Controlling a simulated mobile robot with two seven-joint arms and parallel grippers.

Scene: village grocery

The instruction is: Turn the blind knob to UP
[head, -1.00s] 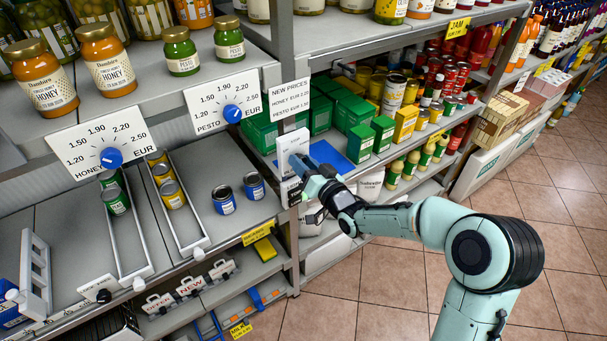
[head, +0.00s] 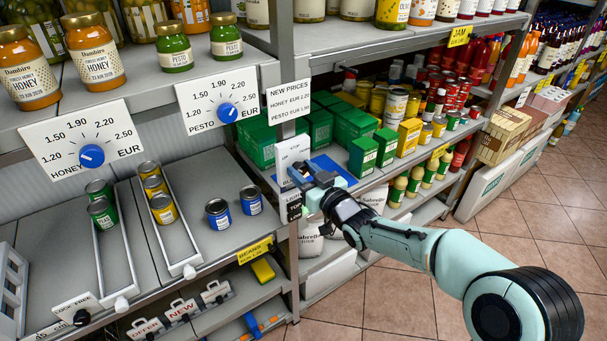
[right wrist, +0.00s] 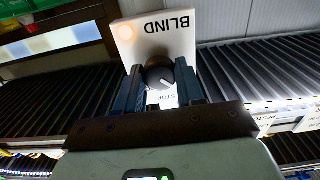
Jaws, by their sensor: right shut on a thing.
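The white blind box (head: 292,152) is fixed on the shelf post in the head view. In the right wrist view the box (right wrist: 160,35) shows the word BLIND, a glowing round orange spot, and part of a STOP label. The dark round blind knob (right wrist: 159,76) has a short pale line on it, slanted in the picture. My right gripper (right wrist: 160,90) has a finger on each side of the knob and is shut on it. In the head view my right gripper (head: 300,176) is at the box and hides the knob. My left gripper is out of view.
A honey price dial (head: 91,155) and a pesto price dial (head: 228,112) are on the shelf edge at left. Green boxes (head: 363,156) stand just right of the blind box. A small dark switch box (head: 294,207) is below the gripper. The tiled aisle is open at right.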

